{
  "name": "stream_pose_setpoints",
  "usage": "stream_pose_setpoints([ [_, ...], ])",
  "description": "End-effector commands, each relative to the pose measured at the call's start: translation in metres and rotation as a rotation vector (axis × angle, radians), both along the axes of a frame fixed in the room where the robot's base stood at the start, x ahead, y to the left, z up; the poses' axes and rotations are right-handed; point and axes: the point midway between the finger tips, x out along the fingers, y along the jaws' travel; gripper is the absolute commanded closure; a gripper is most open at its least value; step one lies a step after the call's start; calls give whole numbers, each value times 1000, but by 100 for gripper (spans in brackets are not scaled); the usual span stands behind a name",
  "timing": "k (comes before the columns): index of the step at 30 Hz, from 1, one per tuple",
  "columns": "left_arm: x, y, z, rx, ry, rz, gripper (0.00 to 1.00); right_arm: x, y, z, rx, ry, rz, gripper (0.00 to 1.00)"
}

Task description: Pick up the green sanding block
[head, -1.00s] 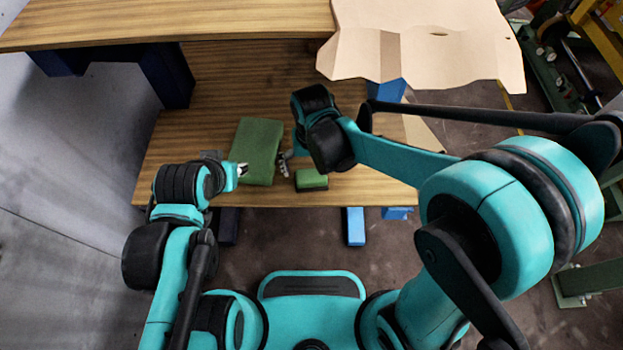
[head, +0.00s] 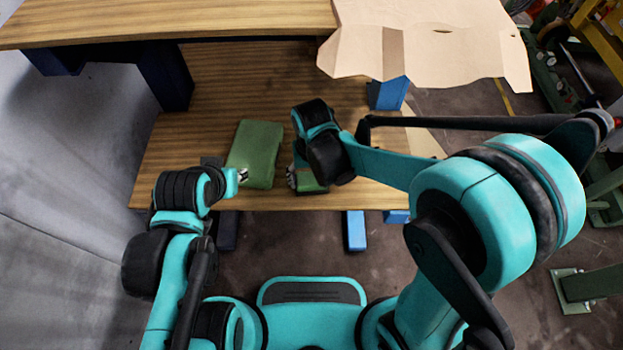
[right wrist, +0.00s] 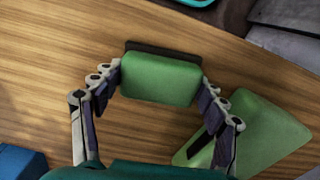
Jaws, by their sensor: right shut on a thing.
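The green sanding block (head: 308,183), small with a dark lower edge, is near the front edge of the wooden bench, partly hidden by my right wrist in the head view. In the right wrist view the block (right wrist: 160,78) sits between the two fingers of my right gripper (right wrist: 161,76), which press on its two ends. That right gripper (head: 293,178) is shut on it. I cannot tell whether the block touches the bench. My left gripper (head: 242,175) is beside a larger green pad (head: 257,152), and its opening is too small to make out.
The larger green pad lies on the wooden bench (head: 215,110) left of my right gripper. A raised wooden shelf (head: 170,22) is behind, with a dark blue support (head: 165,75). Cardboard (head: 440,50) lies at the back right. The bench behind the pad is clear.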

Motion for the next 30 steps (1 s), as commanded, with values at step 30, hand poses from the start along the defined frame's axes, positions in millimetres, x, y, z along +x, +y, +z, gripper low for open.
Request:
stream_pose_setpoints([
  [30, 0, 0, 53, 0, 0, 0, 70, 55, -100, 109, 0, 0, -2, 59],
])
